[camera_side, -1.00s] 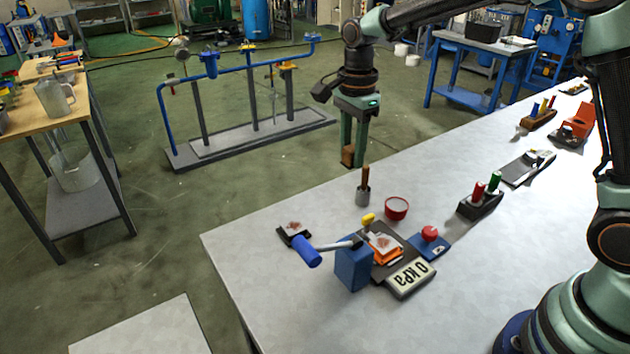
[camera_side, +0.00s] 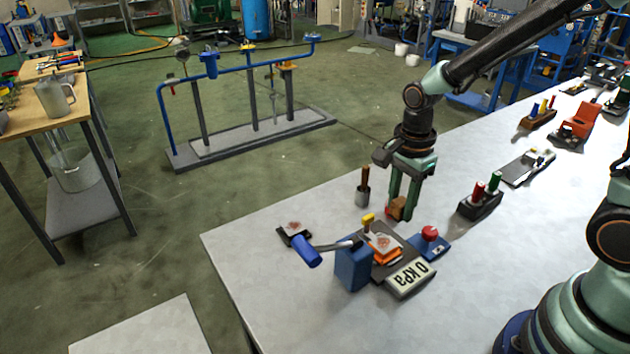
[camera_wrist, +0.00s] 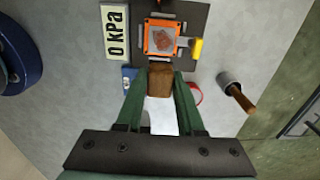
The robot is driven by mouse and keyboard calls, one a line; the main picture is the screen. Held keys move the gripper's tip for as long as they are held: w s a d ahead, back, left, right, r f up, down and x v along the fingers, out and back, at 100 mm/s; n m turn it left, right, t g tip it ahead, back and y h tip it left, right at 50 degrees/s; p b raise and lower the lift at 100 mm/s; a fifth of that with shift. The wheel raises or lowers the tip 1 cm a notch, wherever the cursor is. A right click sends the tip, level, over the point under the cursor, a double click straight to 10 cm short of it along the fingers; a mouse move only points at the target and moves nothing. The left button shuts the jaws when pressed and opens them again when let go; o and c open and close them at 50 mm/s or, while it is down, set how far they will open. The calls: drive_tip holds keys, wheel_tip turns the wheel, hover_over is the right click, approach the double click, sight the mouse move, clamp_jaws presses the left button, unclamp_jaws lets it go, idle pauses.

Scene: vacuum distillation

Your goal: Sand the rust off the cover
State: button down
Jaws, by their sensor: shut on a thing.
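The cover (camera_side: 383,243) is an orange-edged plate with a brown rust patch on its pale top. It sits on a dark base beside the "0 kPa" display, and it shows at the top of the wrist view (camera_wrist: 161,37). My gripper (camera_side: 403,212) is shut on a brown sanding block (camera_wrist: 160,80). The block (camera_side: 396,207) is apart from the cover, beyond it and slightly right in the side view. The fingers partly hide the block.
A blue block with a blue-handled lever (camera_side: 307,251) stands left of the cover. A yellow knob (camera_side: 368,219) stands behind it, and a red button (camera_side: 430,233) is to the right. A grey cup with a brown handle (camera_side: 363,194) and a red dish (camera_wrist: 195,92) are near my gripper.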

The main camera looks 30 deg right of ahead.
sight(388, 241)
wheel_tip(388, 241, down, 6)
drive_tip(key=shift+r, duration=0.1)
drive_tip(key=shift+a+f, duration=0.3)
drive_tip(key=shift+a, duration=2.6)
drive_tip(key=shift+d, duration=2.8)
drive_tip(key=shift+d+r, duration=0.1)
drive_tip(key=shift+r, duration=4.1)
drive_tip(key=shift+w, duration=0.1)
